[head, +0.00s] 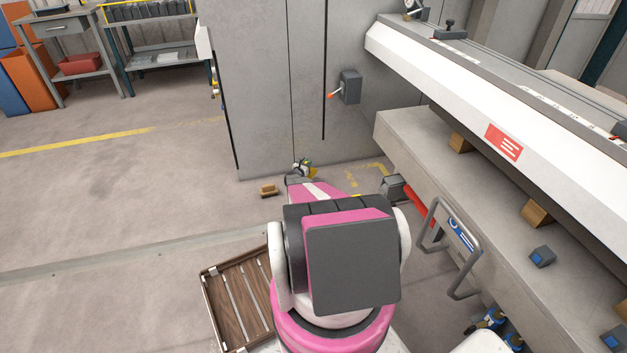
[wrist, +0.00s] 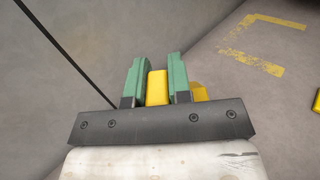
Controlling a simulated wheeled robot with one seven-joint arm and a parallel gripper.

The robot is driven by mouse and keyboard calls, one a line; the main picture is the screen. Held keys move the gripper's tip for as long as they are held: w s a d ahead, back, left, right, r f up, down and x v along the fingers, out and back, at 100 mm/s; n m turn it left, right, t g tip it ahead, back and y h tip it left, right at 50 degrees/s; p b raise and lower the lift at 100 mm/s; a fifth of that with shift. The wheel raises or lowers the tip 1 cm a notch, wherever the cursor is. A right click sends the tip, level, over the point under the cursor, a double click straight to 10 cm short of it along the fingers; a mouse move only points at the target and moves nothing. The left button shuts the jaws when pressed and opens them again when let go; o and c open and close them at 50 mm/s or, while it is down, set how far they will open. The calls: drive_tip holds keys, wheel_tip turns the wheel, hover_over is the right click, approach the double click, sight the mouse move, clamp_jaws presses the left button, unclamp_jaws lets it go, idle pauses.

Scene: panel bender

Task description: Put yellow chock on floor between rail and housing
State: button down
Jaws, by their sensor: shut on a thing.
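My gripper (wrist: 153,62) has green fingers shut on a yellow chock (wrist: 157,87), one finger on each side. More yellow (wrist: 200,93) shows behind the right finger; I cannot tell if it is part of the same chock. In the head view my gripper (head: 302,167) is small and low, in front of the grey housing (head: 262,90), with a bit of yellow beside it. My arm hides much of the floor there. I cannot tell whether the chock touches the floor, and I cannot make out the rail with certainty.
Yellow corner marks (wrist: 262,45) are on the floor to the right. A yellow thing (wrist: 317,100) is cut off at the wrist view's right edge. A small wooden block (head: 268,190) lies left of my gripper. The machine's bed (head: 480,185) and a grey tubular handle (head: 450,245) stand right.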

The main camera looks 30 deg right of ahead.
drive_tip(key=shift+s+d+f, duration=0.75)
drive_tip(key=shift+d+f, duration=0.3)
drive_tip(key=shift+f, duration=0.4)
drive_tip(key=shift+s+d+f, duration=0.75)
drive_tip(key=shift+d+f, duration=0.3)
drive_tip(key=shift+f, duration=0.35)
drive_tip(key=shift+s+d+f, duration=0.75)
drive_tip(key=shift+d+f, duration=0.3)
drive_tip(key=shift+f, duration=0.4)
drive_tip(key=shift+f, duration=0.2)
drive_tip(key=c, duration=1.1)
unclamp_jaws()
drive_tip(key=shift+o, duration=0.2)
drive_tip(key=shift+r, duration=0.1)
